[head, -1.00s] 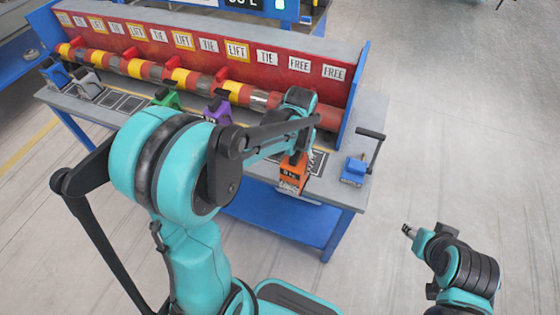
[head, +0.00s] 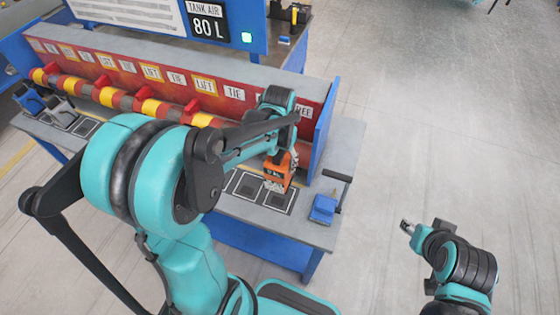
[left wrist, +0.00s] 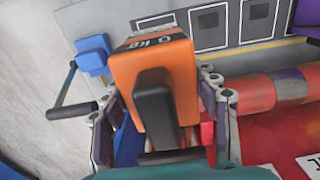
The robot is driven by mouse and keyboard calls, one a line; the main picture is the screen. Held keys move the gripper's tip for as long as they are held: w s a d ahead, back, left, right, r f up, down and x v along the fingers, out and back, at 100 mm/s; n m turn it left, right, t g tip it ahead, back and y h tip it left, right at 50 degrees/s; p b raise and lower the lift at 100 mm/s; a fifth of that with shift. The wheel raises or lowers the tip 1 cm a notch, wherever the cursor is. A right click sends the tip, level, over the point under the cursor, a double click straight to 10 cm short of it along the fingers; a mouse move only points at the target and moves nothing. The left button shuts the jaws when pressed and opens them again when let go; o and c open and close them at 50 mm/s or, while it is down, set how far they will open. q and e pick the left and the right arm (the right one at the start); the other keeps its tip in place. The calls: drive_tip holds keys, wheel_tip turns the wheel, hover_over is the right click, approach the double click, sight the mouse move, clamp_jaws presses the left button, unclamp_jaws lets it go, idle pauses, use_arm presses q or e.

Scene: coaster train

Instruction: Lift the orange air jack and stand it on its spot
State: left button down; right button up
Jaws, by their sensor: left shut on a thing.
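The orange air jack (head: 279,173) with a dark label is in my left gripper (head: 283,152), over the front strip of the bench at its right half. In the left wrist view the orange jack (left wrist: 165,75) sits between the fingers of the left gripper (left wrist: 162,112), its black handle towards the camera. Dark outlined spots (head: 278,201) lie on the bench just in front of and beside the jack; they also show in the left wrist view (left wrist: 208,27). Whether its base touches the bench is unclear. My right gripper (head: 407,227) is off to the right, empty, its jaw state unclear.
A blue block with a black lever (head: 323,208) stands at the bench's right end, close to the jack. A red labelled panel (head: 215,85) and a red and yellow roller (head: 110,97) run behind. Blue and grey jacks (head: 59,107) stand far left. Floor on the right is clear.

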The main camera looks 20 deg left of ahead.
use_arm(q)
drive_tip(key=shift+w+f+b, duration=0.1)
drive_tip(key=shift+f+b, duration=0.65)
drive_tip(key=shift+f, duration=0.1)
wheel_tip(320, 180, down, 9)
drive_tip(key=b, duration=0.7)
drive_tip(key=shift+f+b, duration=0.15)
drive_tip(key=shift+b, duration=0.15)
drive_tip(key=shift+f+b, duration=0.4)
drive_tip(key=shift+f, duration=0.05)
drive_tip(key=shift+c, duration=1.9)
unclamp_jaws()
